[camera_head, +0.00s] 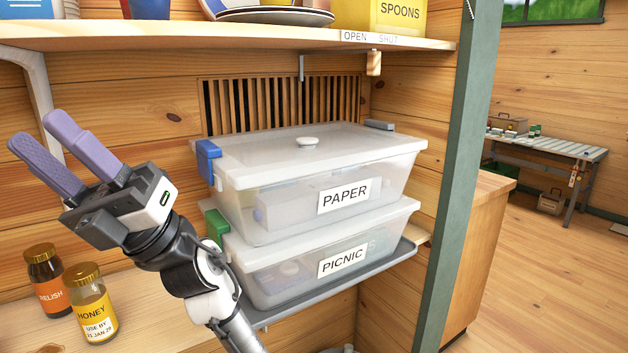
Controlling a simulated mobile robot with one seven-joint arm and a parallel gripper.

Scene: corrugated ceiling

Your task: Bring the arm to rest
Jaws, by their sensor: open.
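My gripper (57,148) is at the left of the head view, at the end of my arm. Its two purple fingers point up and to the left, apart from each other with nothing between them. It is raised above the lower shelf, higher than the two jars and left of the stacked boxes. It appears clear of the things around it. My forearm runs down past the left side of the boxes to the bottom of the picture and hides part of their left edge.
A PAPER box (290,195) sits on a PICNIC box (295,270) on a grey tray (335,292). A relish jar (46,285) and honey jar (91,305) stand at lower left. The upper shelf (250,42) holds plates (275,17). A green post (462,180) stands right.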

